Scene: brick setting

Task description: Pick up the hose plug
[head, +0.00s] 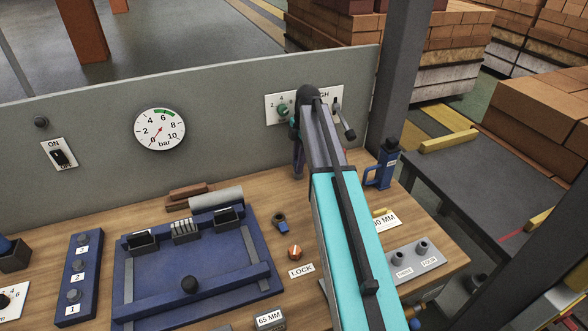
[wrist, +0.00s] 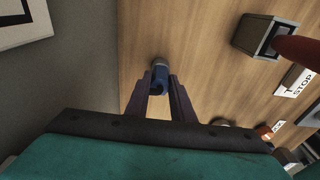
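A small blue cylinder with a grey end, which looks like the hose plug (wrist: 159,79), stands out from the wood worktop in the wrist view. It lies between or just beyond the tips of my gripper (wrist: 159,85). The two dark fingers are apart, one on each side of it, with a narrow gap seeming to show at each side. I cannot tell how far below the tips it is. In the head view my gripper (head: 297,158) is mostly hidden behind my arm, near the back panel, and the plug is hidden there.
The grey back panel (head: 90,120) with a gauge (head: 160,129) stands close to my gripper. The wrist view shows a grey box (wrist: 262,38) and a red object (wrist: 300,47) at right.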

